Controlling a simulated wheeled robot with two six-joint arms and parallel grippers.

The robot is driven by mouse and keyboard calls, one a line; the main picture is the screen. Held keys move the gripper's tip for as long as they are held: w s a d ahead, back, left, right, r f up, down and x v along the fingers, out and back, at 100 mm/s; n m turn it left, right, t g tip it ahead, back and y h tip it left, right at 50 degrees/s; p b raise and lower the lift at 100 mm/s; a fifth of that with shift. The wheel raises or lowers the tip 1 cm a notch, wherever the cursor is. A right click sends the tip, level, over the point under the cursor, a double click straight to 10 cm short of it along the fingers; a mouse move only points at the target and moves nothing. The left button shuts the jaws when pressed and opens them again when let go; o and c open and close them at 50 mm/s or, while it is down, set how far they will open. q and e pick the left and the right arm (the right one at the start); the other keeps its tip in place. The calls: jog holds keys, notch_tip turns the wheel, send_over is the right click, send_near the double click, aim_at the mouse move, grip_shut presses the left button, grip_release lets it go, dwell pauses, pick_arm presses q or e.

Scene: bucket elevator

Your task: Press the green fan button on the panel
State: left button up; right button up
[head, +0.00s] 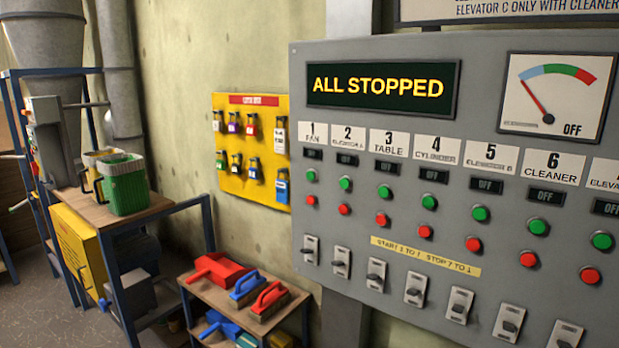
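The grey control panel (480,75) fills the right half of the head view, and its display (383,86) reads "ALL STOPPED". The fan column is the leftmost, under the label "1 FAN" (313,134). The green fan button (311,175) is the upper round button of that column, below a small dark indicator (312,154) whose text is too small to read. A red button (311,199) sits just under it, and a lever switch (310,249) is lower down. Neither of my grippers shows in the head view.
More columns of green and red buttons run right along the panel. A yellow board with padlocks (236,187) hangs on the wall to the left. A low shelf (222,297) with brushes and a red dustpan (219,270) stands below it.

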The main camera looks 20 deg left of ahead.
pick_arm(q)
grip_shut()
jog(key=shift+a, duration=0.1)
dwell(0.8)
